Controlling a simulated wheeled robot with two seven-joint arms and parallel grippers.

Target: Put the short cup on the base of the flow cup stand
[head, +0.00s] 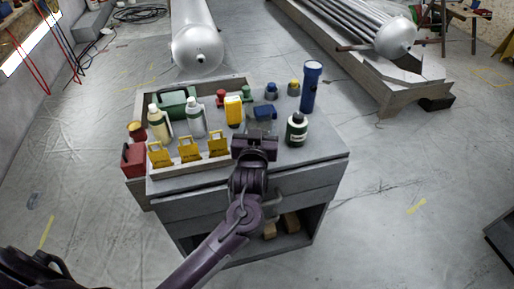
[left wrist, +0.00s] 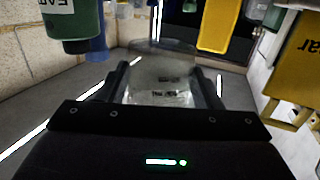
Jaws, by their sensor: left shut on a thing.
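A clear, see-through cup (left wrist: 160,82) with dark print stands between the two fingers of my left gripper (left wrist: 165,92) in the left wrist view, which seems to be upside down. My left gripper (head: 256,138) is shut on this cup. In the head view the clear cup (head: 258,127) shows just beyond the fingers, over the grey cabinet top, with a blue piece (head: 265,112) at its far side. I cannot tell whether the cup touches the top. I cannot make out the flow cup stand for certain. My right gripper is not in view.
A dark green bottle (head: 297,129) and a tall blue cylinder (head: 311,88) stand to the right. A yellow bottle (head: 233,111), white bottles (head: 196,117) and yellow signs (head: 188,149) crowd the left. The cabinet top (head: 315,150) is clear at front right.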

